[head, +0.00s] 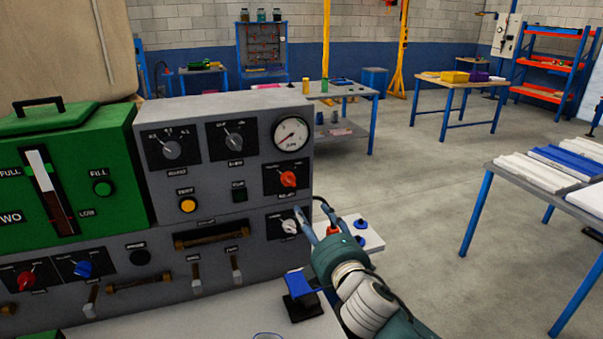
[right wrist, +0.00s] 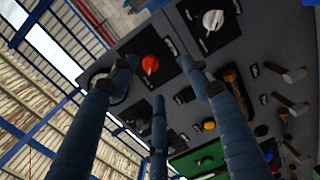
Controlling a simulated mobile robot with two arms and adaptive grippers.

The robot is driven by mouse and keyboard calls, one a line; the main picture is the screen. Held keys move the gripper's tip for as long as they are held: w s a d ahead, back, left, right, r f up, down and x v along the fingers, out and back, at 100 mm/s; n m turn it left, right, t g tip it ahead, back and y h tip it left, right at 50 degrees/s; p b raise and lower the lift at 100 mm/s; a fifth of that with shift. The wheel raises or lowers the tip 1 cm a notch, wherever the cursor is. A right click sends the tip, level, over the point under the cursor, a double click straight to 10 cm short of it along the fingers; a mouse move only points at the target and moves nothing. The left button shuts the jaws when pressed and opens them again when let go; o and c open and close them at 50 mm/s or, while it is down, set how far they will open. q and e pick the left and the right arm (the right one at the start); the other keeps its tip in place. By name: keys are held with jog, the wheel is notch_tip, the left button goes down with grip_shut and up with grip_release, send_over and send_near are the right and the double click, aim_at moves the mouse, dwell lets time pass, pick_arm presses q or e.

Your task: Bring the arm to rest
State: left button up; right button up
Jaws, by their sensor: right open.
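My right gripper (head: 313,218) is at the right end of the grey control panel (head: 225,211). Its blue-grey fingers point toward the panel face, close to the white knob (head: 289,226) at the lower right. In the right wrist view the fingers (right wrist: 160,82) are spread apart with nothing between them. The white knob (right wrist: 212,20) and the red knob (right wrist: 150,63) show beyond the fingertips there. I cannot tell whether a fingertip touches the panel. My right forearm comes in from the bottom right. My left gripper is not in view.
A green unit (head: 75,165) with a gauge stands at the left. A blue block on a black stand (head: 303,300) is below my right gripper, on the white surface (head: 200,322). A table with boards (head: 545,178) is at the right. The floor between is clear.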

jog(key=s+d+f+m+g+h, duration=0.25)
jog(key=s+d+f+m, duration=0.2)
jog(key=s+f, duration=0.4)
jog(key=s+d+f+m+g+h, duration=0.1)
jog(key=s+d+f+m+g, duration=0.2)
jog(key=s+f+m, duration=0.5)
jog(key=s+d+f+m+g, duration=0.2)
jog(key=s+d+f+g, duration=0.15)
jog(key=s, duration=0.45)
jog(key=s+d+f+m+g+h, duration=0.15)
jog(key=s+f, duration=0.25)
jog(key=s, duration=0.4)
jog(key=s+d+f+m+g, duration=0.2)
jog(key=s+d+f+g, duration=0.15)
jog(key=s, duration=0.45)
notch_tip(320, 180, down, 27)
jog(key=s, duration=0.3)
jog(key=s+d+f+g, duration=0.1)
jog(key=s+d+f, duration=0.1)
jog(key=s+f, duration=1.4)
jog(key=shift+s+d+g, duration=0.2)
jog(key=shift+s+g, duration=0.1)
jog(key=shift+s, duration=0.1)
